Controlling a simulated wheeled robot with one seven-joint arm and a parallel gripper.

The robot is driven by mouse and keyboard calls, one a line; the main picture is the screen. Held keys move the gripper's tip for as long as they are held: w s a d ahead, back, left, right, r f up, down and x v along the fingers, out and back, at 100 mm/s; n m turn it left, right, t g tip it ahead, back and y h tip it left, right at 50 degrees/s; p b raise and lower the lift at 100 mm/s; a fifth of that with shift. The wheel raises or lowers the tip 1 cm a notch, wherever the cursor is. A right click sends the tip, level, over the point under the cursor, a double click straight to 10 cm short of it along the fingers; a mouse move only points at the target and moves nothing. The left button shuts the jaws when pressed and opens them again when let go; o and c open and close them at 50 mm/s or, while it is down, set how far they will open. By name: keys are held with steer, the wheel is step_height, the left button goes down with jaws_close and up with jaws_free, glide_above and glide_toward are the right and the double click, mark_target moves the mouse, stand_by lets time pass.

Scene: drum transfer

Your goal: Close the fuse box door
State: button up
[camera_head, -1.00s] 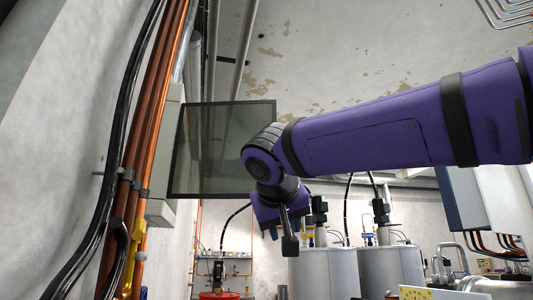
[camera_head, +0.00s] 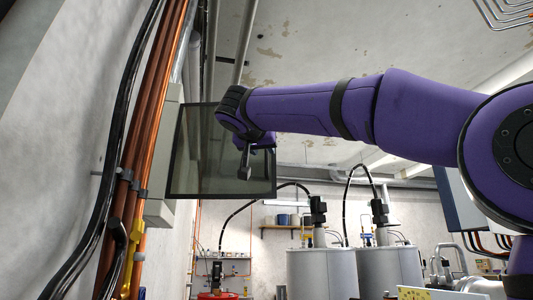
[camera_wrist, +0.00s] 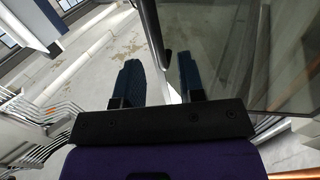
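The fuse box (camera_head: 160,212) is a pale grey box on the left wall, partly hidden behind pipes. Its dark-framed, tinted glass door (camera_head: 200,160) stands open, swung out to the right. My gripper (camera_head: 245,168) overlaps the right part of the door in the head view, pointing down. In the wrist view my gripper (camera_wrist: 160,75) is open, its two dark blue fingers apart. The door (camera_wrist: 225,45) fills the right side there, and its dark edge runs down between the fingers in the picture. I cannot tell whether either finger touches it.
Copper pipes (camera_head: 140,150) and black cables (camera_head: 118,150) run up the left wall beside the box. Grey drums (camera_head: 320,272) stand at the lower right, with a shelf (camera_head: 283,228) behind. The space right of the door below my arm looks open.

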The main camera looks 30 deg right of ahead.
mark_target(266, 152)
steer(key=shift+x, duration=2.05)
jaws_close()
